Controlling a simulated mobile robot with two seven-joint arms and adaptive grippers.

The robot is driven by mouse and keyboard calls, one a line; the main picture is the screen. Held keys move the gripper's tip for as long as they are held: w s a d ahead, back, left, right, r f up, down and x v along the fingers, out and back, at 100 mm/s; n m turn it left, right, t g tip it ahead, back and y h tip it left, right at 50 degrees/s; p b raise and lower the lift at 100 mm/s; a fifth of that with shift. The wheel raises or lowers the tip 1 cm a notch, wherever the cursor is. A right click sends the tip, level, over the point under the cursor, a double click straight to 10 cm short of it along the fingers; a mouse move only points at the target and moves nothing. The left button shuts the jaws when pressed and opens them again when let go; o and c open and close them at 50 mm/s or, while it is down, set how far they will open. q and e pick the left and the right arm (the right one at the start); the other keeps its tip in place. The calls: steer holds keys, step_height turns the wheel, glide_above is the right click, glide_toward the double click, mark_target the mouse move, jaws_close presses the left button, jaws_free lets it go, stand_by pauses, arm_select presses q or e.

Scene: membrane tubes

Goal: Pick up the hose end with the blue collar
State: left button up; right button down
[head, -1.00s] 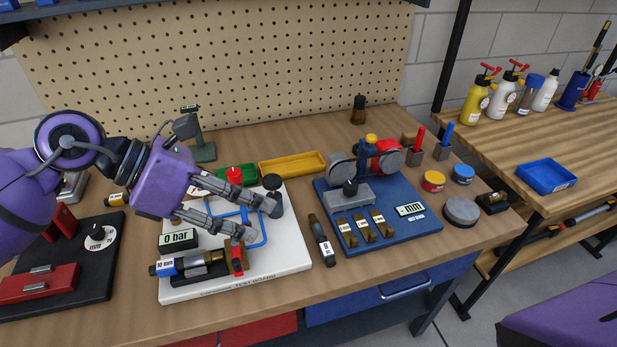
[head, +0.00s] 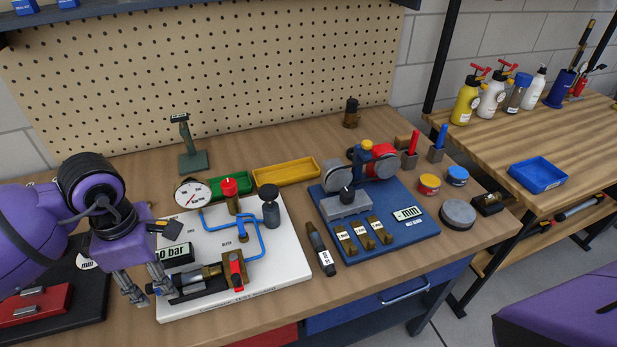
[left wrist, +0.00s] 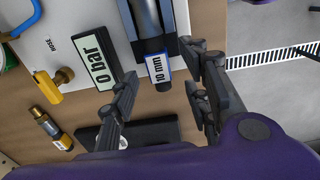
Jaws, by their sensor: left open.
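The hose end with the blue collar and a "10 mm" label (left wrist: 158,70) shows at the top middle of the left wrist view. In the head view, its dark hose body (head: 197,276) lies in a black holder at the front left of the white test board (head: 285,275), and the gripper partly hides the collar end. My left gripper (head: 150,292) is open, pointing down at the board's left edge. Contact cannot be told. My right gripper is out of view.
The "0 bar" display (left wrist: 101,60) is close beside one finger. A red-handled valve (head: 235,268) stands at the hose's other end. A brass fitting (left wrist: 50,130) lies on the bench. A blue board (head: 395,235) stands to the right.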

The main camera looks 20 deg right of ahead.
arm_select(q)
steer(key=shift+f, duration=0.6)
jaws_close()
steer(key=shift+r, duration=0.1)
